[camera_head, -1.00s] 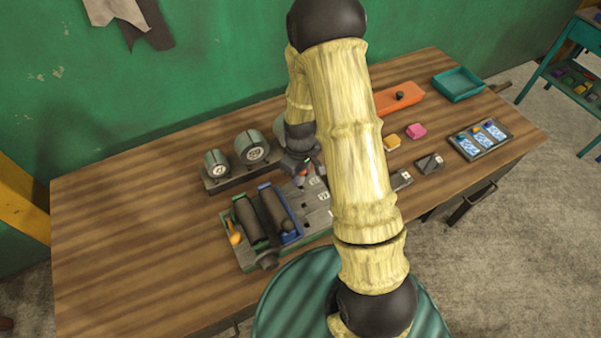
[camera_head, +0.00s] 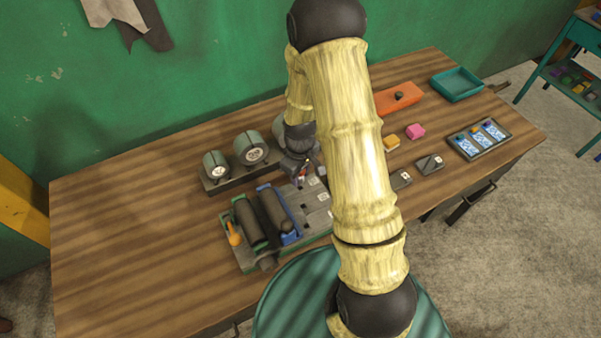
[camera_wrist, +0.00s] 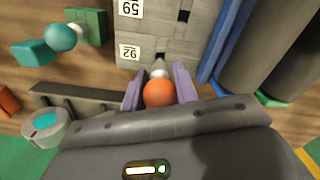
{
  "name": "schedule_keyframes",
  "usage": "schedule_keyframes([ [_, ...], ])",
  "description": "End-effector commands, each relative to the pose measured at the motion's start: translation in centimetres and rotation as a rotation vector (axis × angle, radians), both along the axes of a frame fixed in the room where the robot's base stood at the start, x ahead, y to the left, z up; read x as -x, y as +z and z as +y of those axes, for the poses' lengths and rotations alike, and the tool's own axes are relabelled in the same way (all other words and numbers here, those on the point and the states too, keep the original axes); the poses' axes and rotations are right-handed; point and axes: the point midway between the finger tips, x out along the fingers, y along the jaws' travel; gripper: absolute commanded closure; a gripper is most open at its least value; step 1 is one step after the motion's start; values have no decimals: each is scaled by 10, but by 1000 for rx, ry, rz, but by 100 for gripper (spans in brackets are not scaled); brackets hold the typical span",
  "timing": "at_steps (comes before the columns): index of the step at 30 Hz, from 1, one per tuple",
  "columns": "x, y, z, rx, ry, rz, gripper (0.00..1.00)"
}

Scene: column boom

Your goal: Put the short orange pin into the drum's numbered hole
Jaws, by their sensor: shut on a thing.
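My gripper (camera_wrist: 160,82) has purple fingers shut on the short orange pin (camera_wrist: 159,94), which shows a round orange head and a grey tip pointing away from the wrist. The tip is at the grey block (camera_wrist: 186,42), close to a dark hole beside the label 92. I cannot tell whether the tip is inside the hole. Another label, 59, sits farther up with its own square hole. In the head view my gripper (camera_head: 303,170) is over the far end of the block (camera_head: 316,205), partly behind my arm. Numbered drums (camera_head: 250,148) stand on a rack behind.
The table's left part is clear.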

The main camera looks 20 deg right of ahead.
Motion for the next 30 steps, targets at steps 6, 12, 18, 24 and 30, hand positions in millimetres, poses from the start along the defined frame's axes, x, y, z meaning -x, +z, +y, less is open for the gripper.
schedule_keyframes([
  [6,0,-5,0,0,0,0,93],
  [12,0,-10,0,0,0,0,93],
  [18,0,-15,0,0,-1,0,93],
  [24,0,-16,0,0,-1,0,93],
  [30,0,-16,0,0,-1,0,93],
])
